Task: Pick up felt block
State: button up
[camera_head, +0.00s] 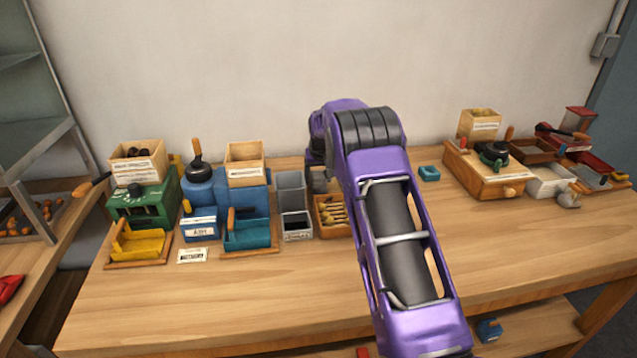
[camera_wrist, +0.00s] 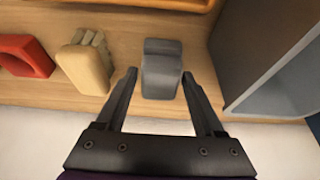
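A grey block (camera_wrist: 161,60), which looks like the felt block, stands on the wooden bench near the wall in the wrist view. My gripper (camera_wrist: 160,75) is open, with one finger on each side of the near part of the block. Gaps show between the block and both fingers, so nothing is held. In the head view my purple arm reaches over the bench and hides most of the area around the gripper; I cannot clearly make out the fingers there.
In the wrist view a cream block (camera_wrist: 86,66) and a red block (camera_wrist: 27,56) stand left of the fingers, and a grey box (camera_wrist: 262,50) stands close on the right. In the head view a wooden tray (camera_head: 325,230) lies beside my arm.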

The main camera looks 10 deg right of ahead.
aim_at(319, 175)
grip_shut()
jog(key=shift+r, duration=0.15)
notch_tip(319, 175, up, 10)
jog(key=shift+f, duration=0.15)
dwell(0.4)
jog(key=shift+c, duration=2.2)
grip_release()
grip_shut()
